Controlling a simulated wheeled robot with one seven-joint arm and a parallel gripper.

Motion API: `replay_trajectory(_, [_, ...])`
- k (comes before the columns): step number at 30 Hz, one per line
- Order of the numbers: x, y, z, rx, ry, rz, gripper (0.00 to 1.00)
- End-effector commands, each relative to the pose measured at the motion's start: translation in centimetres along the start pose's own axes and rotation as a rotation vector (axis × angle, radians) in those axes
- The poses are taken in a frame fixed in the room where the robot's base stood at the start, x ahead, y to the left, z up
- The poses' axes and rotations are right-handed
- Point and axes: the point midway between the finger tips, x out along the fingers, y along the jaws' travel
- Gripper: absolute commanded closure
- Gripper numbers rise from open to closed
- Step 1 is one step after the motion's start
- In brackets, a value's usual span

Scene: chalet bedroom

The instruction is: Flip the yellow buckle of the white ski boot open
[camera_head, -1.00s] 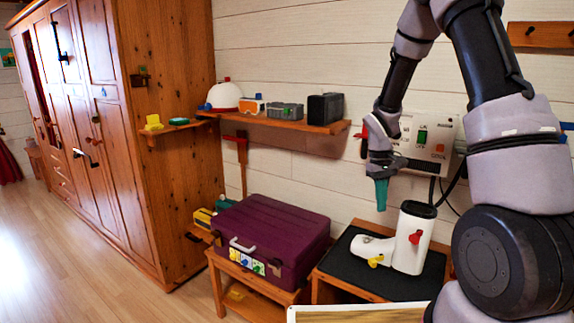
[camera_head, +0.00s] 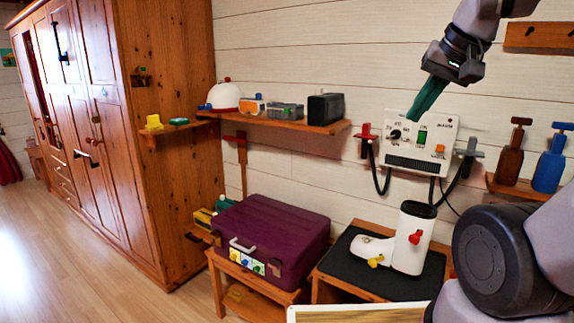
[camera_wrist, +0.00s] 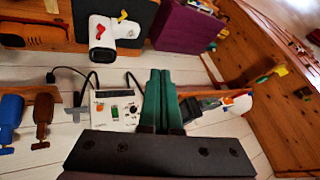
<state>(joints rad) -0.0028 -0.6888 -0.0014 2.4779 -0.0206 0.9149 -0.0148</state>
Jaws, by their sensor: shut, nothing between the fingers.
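The white ski boot (camera_head: 411,240) stands upright on a black-topped wooden stand below the wall panel. Its yellow buckle (camera_head: 376,261) is low on the foot part, at the left. A red buckle (camera_head: 416,237) is on the shaft. In the wrist view the boot (camera_wrist: 103,40) is at the upper left, with the yellow buckle (camera_wrist: 122,16) near the top. My gripper (camera_head: 416,115) has green fingers and is shut and empty. It hangs in front of the wall panel, well above the boot and apart from it. The fingers (camera_wrist: 159,75) are pressed together in the wrist view.
A control panel (camera_head: 422,140) with cables hangs on the wall behind the boot. A purple suitcase (camera_head: 270,235) lies on a bench left of the stand. A shelf (camera_head: 290,123) holds several items. Bottles (camera_head: 510,155) stand on a right shelf. Floor at left is clear.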

Motion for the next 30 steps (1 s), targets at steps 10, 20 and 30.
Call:
replay_trajectory(10, [-0.8,0.0,0.5,0.021,0.026,-0.012,0.45])
replay_trajectory(20, [7.1,2.0,-5.5,-0.1,-0.083,0.187,0.45])
replay_trajectory(30, [20.3,5.8,-10.0,-0.285,-0.248,0.32,0.45])
